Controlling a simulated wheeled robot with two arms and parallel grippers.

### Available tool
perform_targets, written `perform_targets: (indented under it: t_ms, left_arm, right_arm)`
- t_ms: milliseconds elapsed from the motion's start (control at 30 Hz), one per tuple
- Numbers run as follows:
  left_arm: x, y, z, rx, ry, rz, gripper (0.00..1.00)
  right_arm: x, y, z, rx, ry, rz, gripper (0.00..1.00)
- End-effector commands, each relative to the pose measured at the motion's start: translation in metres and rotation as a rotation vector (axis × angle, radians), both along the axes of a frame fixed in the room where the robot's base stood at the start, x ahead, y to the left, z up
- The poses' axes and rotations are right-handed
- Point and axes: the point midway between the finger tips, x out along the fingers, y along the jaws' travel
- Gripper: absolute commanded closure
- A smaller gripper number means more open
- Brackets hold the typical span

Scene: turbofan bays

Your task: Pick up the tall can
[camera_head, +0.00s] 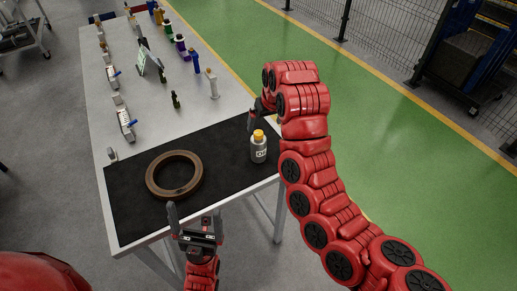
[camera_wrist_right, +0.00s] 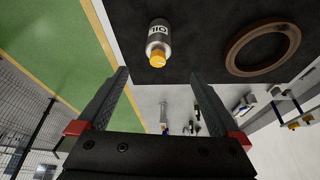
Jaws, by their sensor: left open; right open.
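The tall can (camera_head: 259,153) is a grey bottle-like can with a dark label and an orange cap. It stands upright on the black mat near the table's right edge. In the right wrist view the can (camera_wrist_right: 159,40) is ahead of the fingers, its cap toward them and roughly centred between them. My right gripper (camera_wrist_right: 158,76) is open and empty. In the head view it is partly hidden by its own arm, just beyond the can. My left gripper (camera_head: 196,218) is open and empty at the table's front edge, in front of the ring.
A brown ring (camera_head: 174,174) lies on the black mat (camera_head: 225,172), left of the can. Several bottles, tools and a small sign (camera_head: 143,62) stand further back on the grey table (camera_head: 190,105). Green floor (camera_head: 400,140) and a mesh fence lie to the right.

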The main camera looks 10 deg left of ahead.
Motion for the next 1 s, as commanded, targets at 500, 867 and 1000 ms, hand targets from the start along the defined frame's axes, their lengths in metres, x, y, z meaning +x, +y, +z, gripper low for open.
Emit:
perform_targets:
  t_ms: [500, 867, 1000]
  left_arm:
    - [0.000, 0.000, 0.003, 0.000, 0.000, 0.000, 0.00]
    - [0.000, 0.000, 0.012, 0.000, 0.000, 0.000, 0.00]
    - [0.000, 0.000, 0.024, 0.000, 0.000, 0.000, 0.00]
  right_arm:
    - [0.025, 0.013, -0.069, -0.005, 0.008, 0.002, 0.00]
    - [0.036, 0.019, -0.095, 0.000, -0.001, 0.001, 0.00]
    - [0.042, 0.020, -0.103, -0.004, 0.000, 0.002, 0.00]
